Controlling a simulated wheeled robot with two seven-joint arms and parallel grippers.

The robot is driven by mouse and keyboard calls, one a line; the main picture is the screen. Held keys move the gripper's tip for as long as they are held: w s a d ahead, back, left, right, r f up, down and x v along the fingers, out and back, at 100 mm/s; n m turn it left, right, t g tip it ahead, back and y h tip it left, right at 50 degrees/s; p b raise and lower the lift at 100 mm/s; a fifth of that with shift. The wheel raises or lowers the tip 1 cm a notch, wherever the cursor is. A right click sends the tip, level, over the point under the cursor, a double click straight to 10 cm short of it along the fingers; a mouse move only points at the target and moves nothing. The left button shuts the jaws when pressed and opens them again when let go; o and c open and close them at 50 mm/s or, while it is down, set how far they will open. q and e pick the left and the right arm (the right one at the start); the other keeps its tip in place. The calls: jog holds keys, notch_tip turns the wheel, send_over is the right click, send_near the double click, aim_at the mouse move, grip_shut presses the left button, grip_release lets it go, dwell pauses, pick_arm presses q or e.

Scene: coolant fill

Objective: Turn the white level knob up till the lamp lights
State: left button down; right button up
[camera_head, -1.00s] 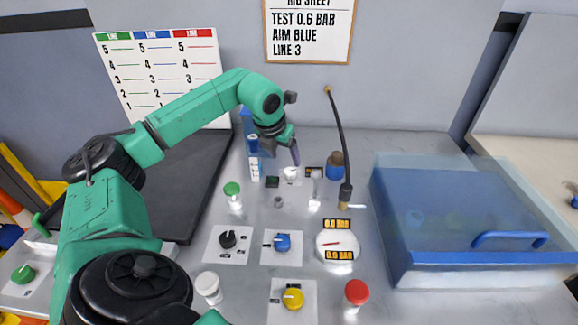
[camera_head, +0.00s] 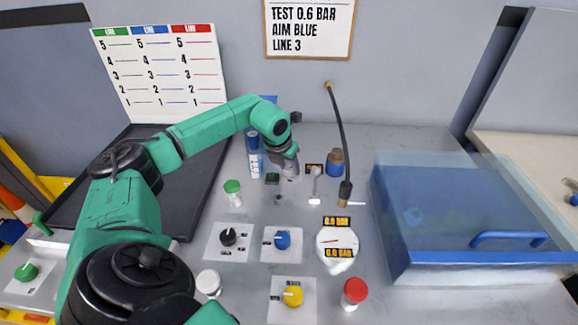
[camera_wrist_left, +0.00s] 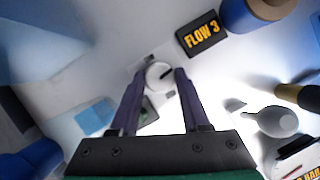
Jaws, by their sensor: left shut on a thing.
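The white level knob (camera_wrist_left: 159,76) shows in the left wrist view with a dark pointer mark on its face. My left gripper (camera_wrist_left: 162,82) has its two purple fingers on either side of it and is shut on it. In the head view the same gripper (camera_head: 290,169) points down at the back of the bench and hides most of the knob. A small dark square (camera_head: 272,179) sits just left of the gripper; I cannot tell whether it is the lamp, and it does not look lit. My right gripper is not in view.
A display (camera_wrist_left: 201,35) reads FLOW 3. A blue gauge tube (camera_head: 253,145) stands left. A blue lidded case (camera_head: 470,215) fills the right side.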

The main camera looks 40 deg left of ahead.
pick_arm(q)
jog(key=shift+a+f+m+h+b, duration=0.15)
jog(key=shift+m+h+b, duration=0.25)
jog(key=shift+m, duration=0.5)
jog(key=shift+r+m, duration=0.2)
jog(key=shift+m, duration=0.4)
jog(key=shift+c, duration=1.9)
grip_release()
jog(key=shift+r, duration=0.1)
jog(key=shift+s+r, duration=0.15)
jog(key=shift+r, duration=0.15)
jog(key=b+v, duration=0.1)
jog(key=v, duration=1.2)
jog(key=shift+s+r+b, duration=0.25)
jog(key=shift+r+b, duration=0.05)
